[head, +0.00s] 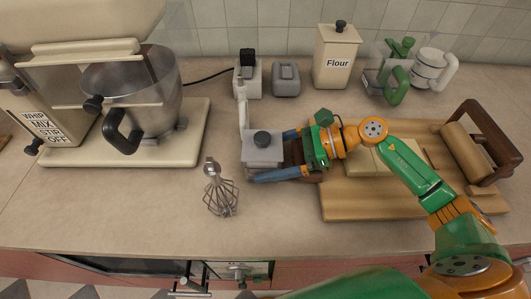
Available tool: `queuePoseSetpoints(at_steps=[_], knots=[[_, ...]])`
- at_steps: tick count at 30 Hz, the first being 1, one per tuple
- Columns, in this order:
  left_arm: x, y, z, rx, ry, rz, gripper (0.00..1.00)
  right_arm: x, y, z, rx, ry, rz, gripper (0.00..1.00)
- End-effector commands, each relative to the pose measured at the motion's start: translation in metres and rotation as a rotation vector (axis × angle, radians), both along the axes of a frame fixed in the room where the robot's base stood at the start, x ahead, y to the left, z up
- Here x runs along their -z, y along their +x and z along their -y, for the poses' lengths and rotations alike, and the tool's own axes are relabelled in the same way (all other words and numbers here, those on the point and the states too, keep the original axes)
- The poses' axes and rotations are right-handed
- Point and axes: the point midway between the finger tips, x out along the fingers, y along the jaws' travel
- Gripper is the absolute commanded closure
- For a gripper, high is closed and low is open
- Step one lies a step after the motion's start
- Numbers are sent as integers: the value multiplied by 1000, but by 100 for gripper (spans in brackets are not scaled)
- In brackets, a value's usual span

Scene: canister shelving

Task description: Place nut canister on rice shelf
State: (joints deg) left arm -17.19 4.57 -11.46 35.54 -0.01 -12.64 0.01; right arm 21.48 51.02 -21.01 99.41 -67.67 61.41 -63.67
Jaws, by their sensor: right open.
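A grey canister (263,154) with a dark round knob stands on the counter near the middle of the head view. No label shows on it, so I cannot tell whether it is the nut canister. My right gripper (268,156) reaches in from the right, low over the counter. Its blue fingers are open, one on the far side of this canister and one on the near side. I cannot tell whether they touch it. No shelf marked for rice shows. My left gripper is not in view.
A stand mixer with a metal bowl (150,100) fills the left. A whisk (220,192) lies just left of the gripper. A Flour canister (336,58) and small grey containers stand at the back. A wooden board (345,205) lies under my right arm. The counter's front left is clear.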

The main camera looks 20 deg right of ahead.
Motion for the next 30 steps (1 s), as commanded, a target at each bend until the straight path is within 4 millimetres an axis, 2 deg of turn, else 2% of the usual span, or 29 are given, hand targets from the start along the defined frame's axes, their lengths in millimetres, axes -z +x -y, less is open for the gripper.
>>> queuePoseSetpoints(at_steps=[5, 8, 12, 14, 23, 28, 30], knots=[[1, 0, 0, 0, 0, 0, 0, 1, 0, 0, 1, -1, 0, 0], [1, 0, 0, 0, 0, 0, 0, 1, 0, 0, 1, -1, 0, 24], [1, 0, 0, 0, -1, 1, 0, 1, 0, 0, 1, -1, -1, 62], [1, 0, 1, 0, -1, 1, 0, 1, 0, 0, 1, -1, -1, 77], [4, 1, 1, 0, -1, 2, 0, -3, 1, 0, 1, -1, 3, 77], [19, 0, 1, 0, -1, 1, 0, -25, 1, 1, 1, -4, 10, 77], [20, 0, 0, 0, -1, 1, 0, -42, -12, -3, -3, -5, 8, 77]])
